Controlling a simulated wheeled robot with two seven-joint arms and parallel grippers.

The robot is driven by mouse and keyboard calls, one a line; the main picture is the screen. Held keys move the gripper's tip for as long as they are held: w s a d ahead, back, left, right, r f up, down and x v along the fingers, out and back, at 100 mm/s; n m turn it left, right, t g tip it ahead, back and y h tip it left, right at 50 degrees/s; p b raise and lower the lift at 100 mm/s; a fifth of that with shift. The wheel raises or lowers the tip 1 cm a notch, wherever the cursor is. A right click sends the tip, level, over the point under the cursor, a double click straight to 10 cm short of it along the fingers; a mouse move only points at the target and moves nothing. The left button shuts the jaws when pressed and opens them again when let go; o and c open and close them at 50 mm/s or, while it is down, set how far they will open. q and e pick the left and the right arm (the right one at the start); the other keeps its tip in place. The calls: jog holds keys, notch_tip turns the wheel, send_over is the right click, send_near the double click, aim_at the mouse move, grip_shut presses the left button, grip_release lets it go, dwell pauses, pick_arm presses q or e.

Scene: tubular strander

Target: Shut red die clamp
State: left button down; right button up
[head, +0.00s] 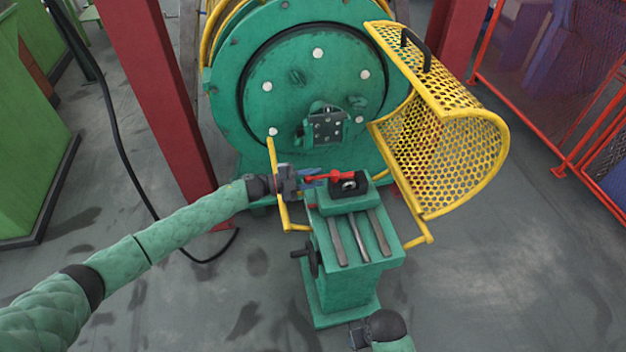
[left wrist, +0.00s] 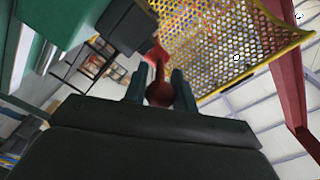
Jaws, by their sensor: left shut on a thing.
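The red die clamp (head: 341,175) sits on a black die block (head: 349,187) on top of the green stand, and its red handle points left. My left gripper (head: 308,179) is shut on the red handle at its left end. In the left wrist view the handle's round red end (left wrist: 160,93) lies between the two fingers of the gripper (left wrist: 160,88). The fingers hide part of the handle. My right gripper (head: 357,338) shows only in part at the bottom edge of the head view, apart from the stand, and its fingers are unclear.
The green stand (head: 345,283) has a handwheel (head: 311,262) on its left side. A yellow mesh guard (head: 440,130) stands swung open at the right. The large green disc (head: 300,75) is behind. A red post (head: 160,90) rises left, and the floor in front is clear.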

jog(key=shift+r, duration=0.1)
pick_arm(q)
jog(key=c, duration=1.5)
grip_release()
jog(key=shift+a, duration=0.4)
jog(key=a, duration=0.4)
jog(key=s+a, duration=0.1)
jog(key=a, duration=0.1)
jog(key=shift+a, duration=0.4)
pick_arm(e)
jog(key=shift+w+f, duration=0.2)
jog(key=shift+f, duration=0.25)
